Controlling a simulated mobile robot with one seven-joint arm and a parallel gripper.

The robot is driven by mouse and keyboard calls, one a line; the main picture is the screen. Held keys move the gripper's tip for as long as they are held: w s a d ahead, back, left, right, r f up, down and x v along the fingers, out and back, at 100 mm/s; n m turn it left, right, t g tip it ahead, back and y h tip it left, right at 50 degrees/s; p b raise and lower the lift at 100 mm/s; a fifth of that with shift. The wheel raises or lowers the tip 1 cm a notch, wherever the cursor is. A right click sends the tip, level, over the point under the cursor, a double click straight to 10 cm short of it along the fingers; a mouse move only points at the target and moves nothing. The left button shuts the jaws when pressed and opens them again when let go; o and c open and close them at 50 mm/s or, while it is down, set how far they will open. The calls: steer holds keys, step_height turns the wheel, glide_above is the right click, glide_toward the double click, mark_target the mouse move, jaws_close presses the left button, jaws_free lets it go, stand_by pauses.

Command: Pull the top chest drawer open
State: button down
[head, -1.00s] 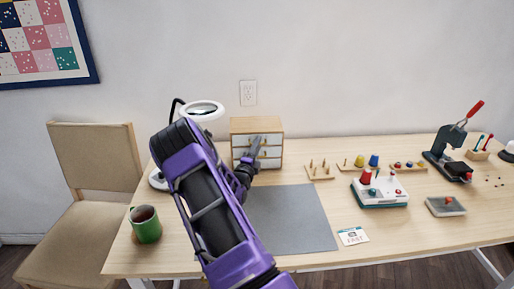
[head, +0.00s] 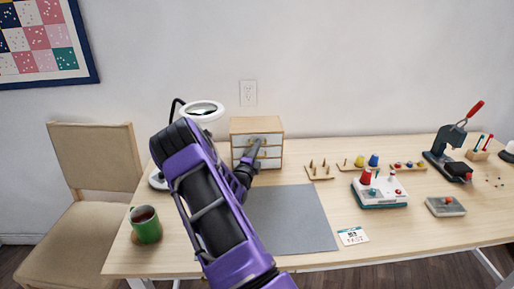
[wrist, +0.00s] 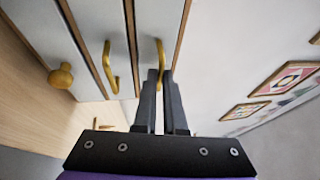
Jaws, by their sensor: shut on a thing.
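The small wooden chest (head: 256,124) with pale drawer fronts stands at the back of the table. In the wrist view it is turned sideways, with its top to the right. The top drawer (wrist: 148,18) has a brass pull handle (wrist: 160,52). My gripper (wrist: 161,76) is shut on this handle, which shows between the two dark fingertips. In the head view my gripper (head: 258,145) is in front of the upper chest and hides part of it. The top drawer looks about flush with the drawer beside it.
The middle drawer has a brass handle (wrist: 108,66) and the lowest a round knob (wrist: 61,76). A ring lamp (head: 203,110) stands close left of the chest. A peg board (head: 320,173) is on the right. The grey mat (head: 293,220) in front is clear.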

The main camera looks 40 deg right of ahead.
stand_by(0.7)
steer(key=s+a+p, duration=0.3)
steer(key=s+a, duration=0.1)
steer(key=s, duration=0.3)
steer(key=shift+a, duration=0.1)
steer(key=c, duration=1)
jaws_free()
steer(key=shift+w, duration=0.1)
steer(key=v, duration=1.7)
steer(key=shift+a, duration=0.2)
steer(key=shift+f, duration=0.1)
